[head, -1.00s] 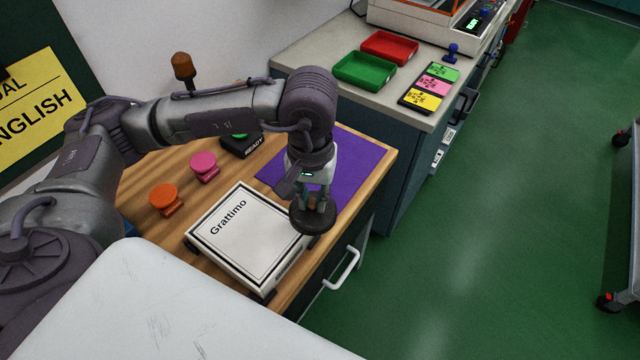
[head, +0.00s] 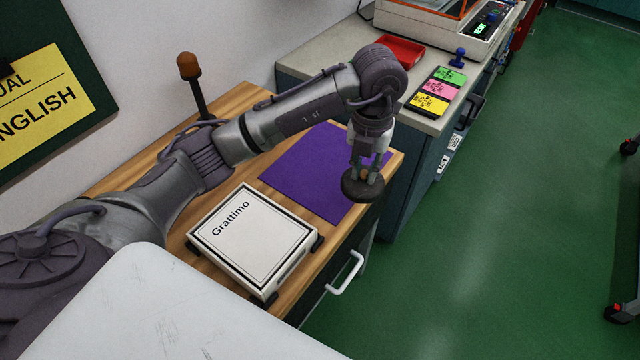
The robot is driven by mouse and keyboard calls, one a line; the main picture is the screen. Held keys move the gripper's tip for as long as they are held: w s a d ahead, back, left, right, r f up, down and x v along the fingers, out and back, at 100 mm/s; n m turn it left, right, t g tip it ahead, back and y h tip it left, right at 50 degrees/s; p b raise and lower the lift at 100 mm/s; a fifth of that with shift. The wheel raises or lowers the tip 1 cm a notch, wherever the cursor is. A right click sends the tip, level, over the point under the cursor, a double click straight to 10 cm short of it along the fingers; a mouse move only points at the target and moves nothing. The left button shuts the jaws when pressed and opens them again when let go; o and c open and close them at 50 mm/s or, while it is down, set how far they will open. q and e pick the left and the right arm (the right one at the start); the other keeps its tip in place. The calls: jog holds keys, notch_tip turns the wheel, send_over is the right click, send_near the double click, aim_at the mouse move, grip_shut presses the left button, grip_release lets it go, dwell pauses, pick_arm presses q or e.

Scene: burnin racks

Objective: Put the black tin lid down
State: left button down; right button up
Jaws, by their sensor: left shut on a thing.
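The black tin lid (head: 363,188) is a dark round disc in the head view. My left gripper (head: 367,176) points down and is shut on it, on a small knob at its top. The lid hangs over the right part of the purple mat (head: 305,175), near the front edge of the wooden bench. I cannot tell how high it is above the mat or the bench edge. My right gripper is not in view.
A white Grattimo box (head: 252,240) lies on the wooden bench (head: 232,103) left of the mat. A grey counter (head: 330,62) with a red tray (head: 401,52) and coloured cards (head: 437,91) stands behind. Most of the purple mat is bare.

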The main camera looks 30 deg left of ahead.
pick_arm(q)
jog(key=shift+w+n, duration=0.1)
jog(key=shift+n, duration=0.5)
jog(key=shift+w+a+f, duration=0.1)
jog(key=p, duration=0.3)
send_over(320, 187)
jog(key=shift+n, duration=0.3)
notch_tip(320, 187, down, 7)
jog(key=shift+r, duration=0.1)
notch_tip(320, 187, down, 4)
jog(key=shift+r, duration=0.2)
jog(key=shift+f, duration=0.25)
jog(key=shift+f, duration=0.1)
jog(key=c, duration=1.1)
grip_release()
jog(key=shift+o, duration=0.2)
